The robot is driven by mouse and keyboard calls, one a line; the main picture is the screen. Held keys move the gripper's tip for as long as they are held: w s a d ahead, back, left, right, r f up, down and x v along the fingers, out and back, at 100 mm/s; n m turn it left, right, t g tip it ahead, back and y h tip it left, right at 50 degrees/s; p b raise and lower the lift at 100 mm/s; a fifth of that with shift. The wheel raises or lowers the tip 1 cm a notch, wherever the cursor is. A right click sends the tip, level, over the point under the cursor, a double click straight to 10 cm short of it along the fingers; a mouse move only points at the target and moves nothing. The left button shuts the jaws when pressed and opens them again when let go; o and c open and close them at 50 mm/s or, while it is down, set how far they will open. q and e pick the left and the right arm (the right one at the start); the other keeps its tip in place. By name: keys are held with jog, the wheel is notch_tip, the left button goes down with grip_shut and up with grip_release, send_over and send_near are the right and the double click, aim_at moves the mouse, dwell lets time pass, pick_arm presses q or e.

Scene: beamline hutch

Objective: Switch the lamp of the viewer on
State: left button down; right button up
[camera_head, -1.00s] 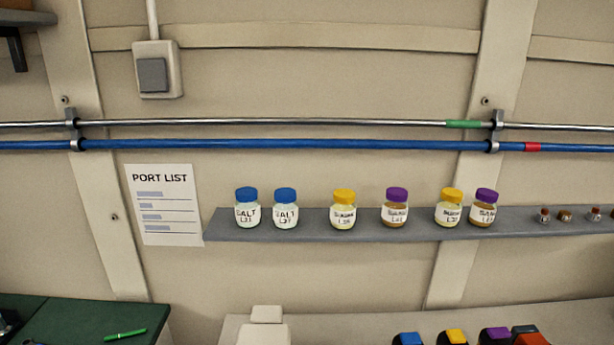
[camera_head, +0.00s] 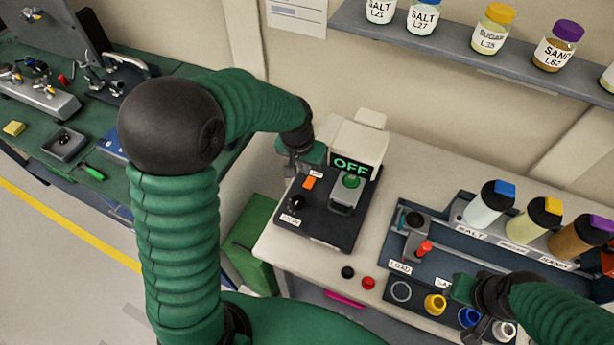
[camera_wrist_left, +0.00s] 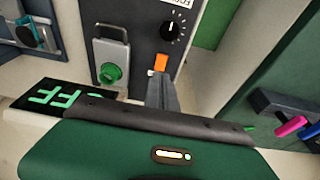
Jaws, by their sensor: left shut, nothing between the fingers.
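The viewer (camera_head: 340,222) stands on the pale bench, with a dark base and a white housing behind. Its display (camera_head: 351,166) reads OFF; the same display shows upside down in the left wrist view (camera_wrist_left: 52,96). An orange switch (camera_head: 309,183) sits on the base, near a black knob (camera_head: 295,203) and a green round part (camera_head: 351,181). My left gripper (camera_head: 291,170) is shut and empty beside the orange switch. In the left wrist view its fingertips (camera_wrist_left: 161,80) are right at the switch (camera_wrist_left: 161,62); contact is unclear. My right gripper (camera_head: 472,325) is at lower right, its fingers unclear.
A dark rack (camera_head: 388,290) with jars and coloured rings is right of the viewer. Black and red caps (camera_head: 368,283) lie near the front edge. A shelf of jars (camera_head: 460,45) runs above. A green workbench (camera_head: 100,160) is at left.

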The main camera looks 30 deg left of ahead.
pick_arm(q)
send_near(307, 185)
jog(key=x, duration=0.6)
jog(key=shift+w+a+p, duration=0.2)
jog(key=shift+w+p, duration=0.05)
jog(key=shift+p, duration=0.05)
jog(key=shift+f, duration=0.2)
jog(key=shift+d, duration=0.45)
jog(key=shift+s+f+b, duration=0.2)
jog(key=shift+f+b, duration=0.1)
jog(key=shift+f, duration=0.15)
jog(key=shift+a, duration=0.2)
pick_arm(e)
jog(key=shift+a+r, duration=0.1)
